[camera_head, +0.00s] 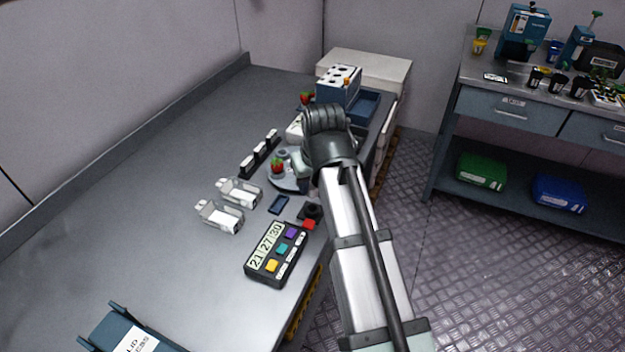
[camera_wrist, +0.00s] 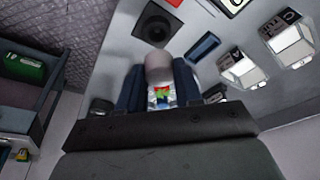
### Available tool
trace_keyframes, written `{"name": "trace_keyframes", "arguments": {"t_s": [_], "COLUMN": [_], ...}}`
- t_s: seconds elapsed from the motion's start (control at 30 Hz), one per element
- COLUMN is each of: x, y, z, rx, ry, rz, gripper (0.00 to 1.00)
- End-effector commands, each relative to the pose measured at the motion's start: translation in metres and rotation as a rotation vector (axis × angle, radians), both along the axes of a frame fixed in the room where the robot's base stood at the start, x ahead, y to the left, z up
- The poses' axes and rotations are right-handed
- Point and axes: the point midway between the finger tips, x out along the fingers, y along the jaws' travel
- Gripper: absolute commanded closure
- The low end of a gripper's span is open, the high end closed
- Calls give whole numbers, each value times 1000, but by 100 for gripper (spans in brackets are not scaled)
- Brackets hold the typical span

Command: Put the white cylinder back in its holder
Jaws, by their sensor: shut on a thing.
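A pale grey-white cylinder (camera_wrist: 158,66) sits between the two dark blue fingers of my gripper (camera_wrist: 158,82) in the wrist view, and the gripper is shut on it. Its rounded end points toward the top of that view. A small black block with a round dark opening (camera_wrist: 156,24) lies just beyond that end; it looks like the holder. The opening looks empty. The cylinder and the block appear apart in the picture, but I cannot tell the height between them. In the head view the block (camera_head: 312,210) is on the table; my arm hides the fingers and the cylinder.
Near the block are a dark blue flat item (camera_head: 278,204), a keypad with numbers (camera_head: 262,268) and two clear trays with white labels (camera_head: 222,216). A black rack (camera_head: 260,155) and a red berry (camera_head: 277,167) are farther back.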

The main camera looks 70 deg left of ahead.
Motion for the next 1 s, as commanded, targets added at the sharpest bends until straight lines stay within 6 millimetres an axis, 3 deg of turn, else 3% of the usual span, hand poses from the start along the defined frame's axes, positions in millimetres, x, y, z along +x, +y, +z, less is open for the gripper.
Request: {"name": "trace_keyframes", "arguments": {"t_s": [0.6,1.0], "x": [0,0], "y": [0,0], "z": [-37,-46], "rx": [1,1], "ry": [-1,0], "rz": [-1,-2], "gripper": [100,100]}}
